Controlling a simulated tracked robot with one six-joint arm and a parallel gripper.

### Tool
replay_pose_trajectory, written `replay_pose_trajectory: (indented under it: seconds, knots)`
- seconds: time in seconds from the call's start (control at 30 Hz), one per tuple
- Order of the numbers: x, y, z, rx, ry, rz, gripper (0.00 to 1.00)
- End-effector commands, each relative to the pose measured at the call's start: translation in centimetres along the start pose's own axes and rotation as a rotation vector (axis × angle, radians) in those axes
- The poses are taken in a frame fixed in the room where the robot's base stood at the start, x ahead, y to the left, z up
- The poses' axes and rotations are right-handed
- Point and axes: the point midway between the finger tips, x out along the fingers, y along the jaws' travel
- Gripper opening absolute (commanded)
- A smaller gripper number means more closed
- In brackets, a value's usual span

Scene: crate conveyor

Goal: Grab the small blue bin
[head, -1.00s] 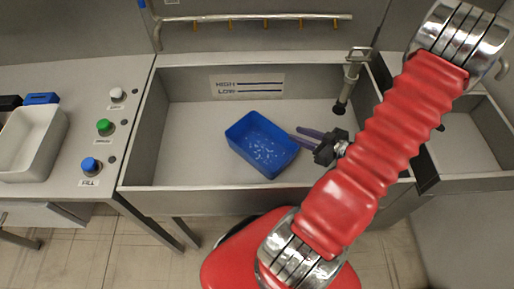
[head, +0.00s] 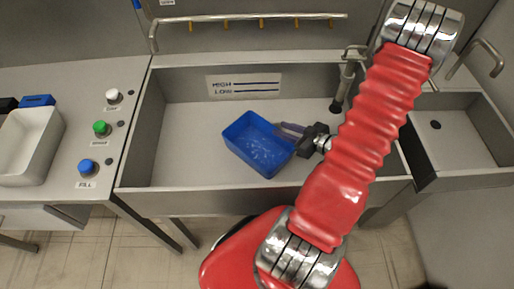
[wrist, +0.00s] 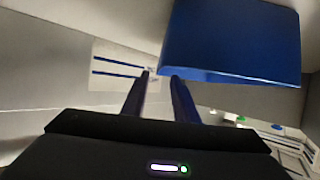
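The small blue bin (head: 243,150) sits tilted in plan on the floor of the steel basin, with pale specks on its inside bottom. In the wrist view its blue wall (wrist: 232,40) fills the upper right. My gripper (head: 284,130) is at the bin's right side in the head view, its dark fingers pointing left at the upper right rim. In the wrist view the two fingers (wrist: 160,76) are apart with a gap between them, and the right fingertip is at the bin's lower edge. I cannot tell whether it touches.
The basin (head: 180,130) has free floor left of the bin. A drain pipe (head: 345,85) stands at the back right. A white tray (head: 48,150), a blue block (head: 38,100) and coloured buttons (head: 101,128) are on the left counter. A second basin (head: 465,135) is at right.

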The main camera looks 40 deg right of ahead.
Motion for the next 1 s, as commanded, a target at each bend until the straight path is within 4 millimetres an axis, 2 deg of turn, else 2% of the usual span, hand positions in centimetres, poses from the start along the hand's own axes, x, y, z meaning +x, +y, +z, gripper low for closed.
replay_pose_trajectory:
  seconds: [0.1,0.57,1.0]
  knots:
    - [0.7,0.0,0.0,0.0,0.0,-0.001,0.27]
    - [1.2,0.1,0.1,0.0,0.0,0.0,0.27]
    - [5.7,0.3,0.3,0.001,0.0,0.0,0.27]
